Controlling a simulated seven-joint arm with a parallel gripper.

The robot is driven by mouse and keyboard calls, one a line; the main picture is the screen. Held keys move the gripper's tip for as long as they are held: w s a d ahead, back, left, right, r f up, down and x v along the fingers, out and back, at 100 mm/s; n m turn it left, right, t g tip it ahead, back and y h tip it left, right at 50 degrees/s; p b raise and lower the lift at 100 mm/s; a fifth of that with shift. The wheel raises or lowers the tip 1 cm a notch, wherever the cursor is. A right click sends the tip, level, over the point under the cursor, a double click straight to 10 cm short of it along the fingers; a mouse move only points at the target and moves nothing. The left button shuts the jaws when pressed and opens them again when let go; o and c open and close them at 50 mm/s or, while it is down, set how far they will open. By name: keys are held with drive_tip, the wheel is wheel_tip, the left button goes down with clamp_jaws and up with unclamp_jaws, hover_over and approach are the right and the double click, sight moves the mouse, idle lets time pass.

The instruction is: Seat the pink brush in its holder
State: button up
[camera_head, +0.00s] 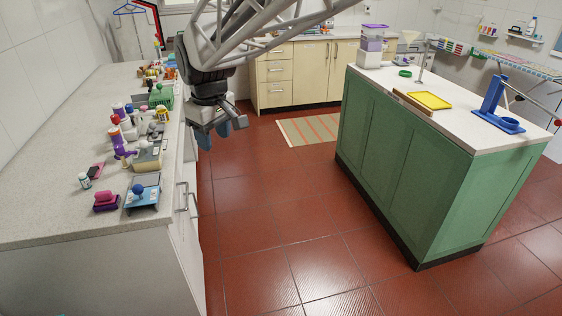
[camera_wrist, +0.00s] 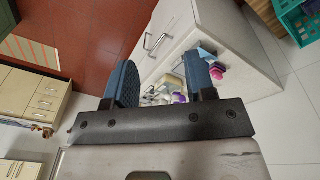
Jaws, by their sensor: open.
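A pink-topped block with a darker purple base (camera_head: 106,200), which looks like the pink brush, lies near the front end of the left counter (camera_head: 45,215). It also seems to show as a small pink shape (camera_wrist: 217,72) beside the right finger in the wrist view. A blue stand (camera_head: 497,105) with an upright post and a round cup-like base stands on the green island; I cannot tell for sure that it is the holder. My gripper (camera_head: 222,130) is open and empty, above the floor just right of the counter, apart from both.
A blue tray (camera_head: 143,197) with a round blue knob lies right of the pink block. Bottles and tools crowd the counter further back. The green island (camera_head: 400,160) carries a yellow tray (camera_head: 430,100). Red tiled floor between counter and island is clear.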

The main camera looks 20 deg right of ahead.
drive_tip(key=s+d+f+m, duration=0.2)
drive_tip(key=s+d, duration=0.3)
drive_tip(key=s, duration=0.3)
drive_tip(key=s+d+f+m, duration=0.2)
drive_tip(key=s+d, duration=0.4)
drive_tip(key=s, duration=0.3)
drive_tip(key=s+d+f+m+t, duration=0.1)
drive_tip(key=s+d+m, duration=0.3)
drive_tip(key=s, duration=0.5)
drive_tip(key=shift+d+f, duration=0.4)
drive_tip(key=shift+d, duration=0.65)
drive_tip(key=shift+h, duration=0.3)
drive_tip(key=shift+c, duration=0.3)
